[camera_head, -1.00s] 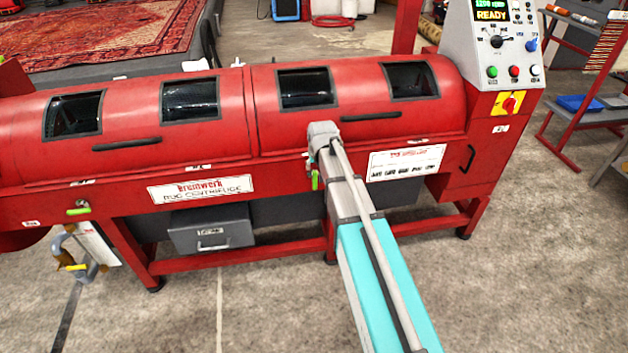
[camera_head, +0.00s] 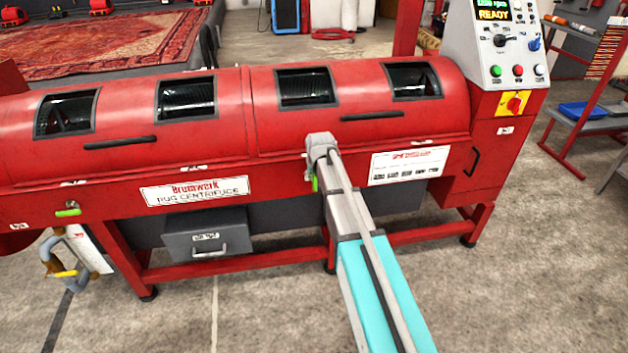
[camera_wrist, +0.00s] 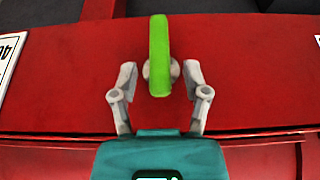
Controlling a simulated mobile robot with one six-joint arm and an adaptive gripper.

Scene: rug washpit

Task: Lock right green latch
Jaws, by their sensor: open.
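The right green latch (camera_head: 315,184) is on the front of the red rug centrifuge (camera_head: 285,172), left of my arm's end and partly hidden by it. In the wrist view, the latch (camera_wrist: 159,50) is a straight green handle on a round grey pivot, upright in the picture. My gripper (camera_wrist: 160,76) is open, with one finger on each side of the pivot and lower handle. Gaps show between the fingers and the green handle, and its upper end reaches past the fingertips. In the head view my fingers cannot be made out. Another green latch (camera_head: 68,212) sits far left, its handle about level.
A grey drawer box (camera_head: 207,236) hangs under the machine. A hose with a yellow lever (camera_head: 64,273) is at lower left. The control panel (camera_head: 505,42) stands at right, its display reading READY. Concrete floor is clear in front.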

